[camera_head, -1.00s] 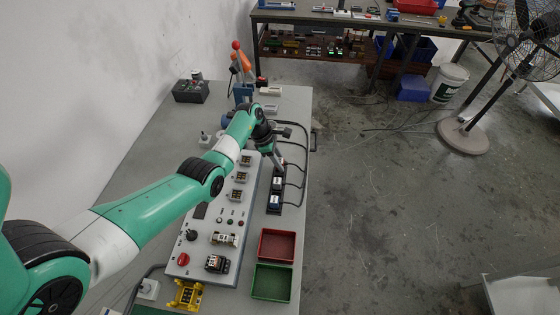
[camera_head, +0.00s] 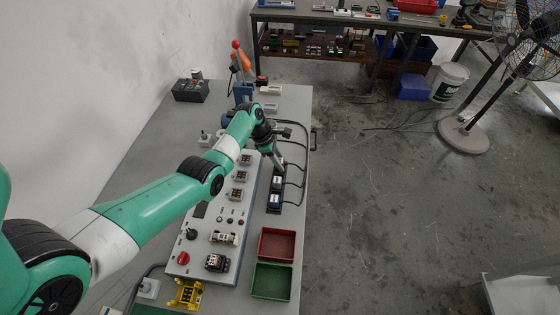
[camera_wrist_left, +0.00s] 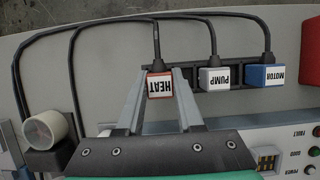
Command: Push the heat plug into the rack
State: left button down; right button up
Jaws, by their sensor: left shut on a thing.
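The heat plug (camera_wrist_left: 160,85) is a white block with a red edge and a black HEAT label, seen in the left wrist view with a black cable running from its far end. My left gripper (camera_wrist_left: 161,78) is shut on it, one finger on each side. The plug is at the left part of the black rack (camera_wrist_left: 240,72); how deep it sits cannot be told. In the head view my left gripper (camera_head: 277,164) is over the rack's far end, and the arm hides the plug. My right gripper is not in view.
The pump plug (camera_wrist_left: 213,78) and the motor plug (camera_wrist_left: 268,75) sit in the rack to the right of the heat plug. The control panel (camera_head: 205,262) lies beside the rack. A red tray (camera_head: 277,259) and a green tray (camera_head: 271,297) stand near the front.

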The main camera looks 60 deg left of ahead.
pick_arm(q)
jog(key=shift+f+b, duration=0.55)
jog(key=shift+f, duration=0.15)
jog(key=shift+c, duration=2.3)
grip_release()
jog(key=shift+r, duration=0.1)
jog(key=p+v, duration=0.5)
jog(key=v, duration=0.6)
jog(key=shift+r, duration=0.25)
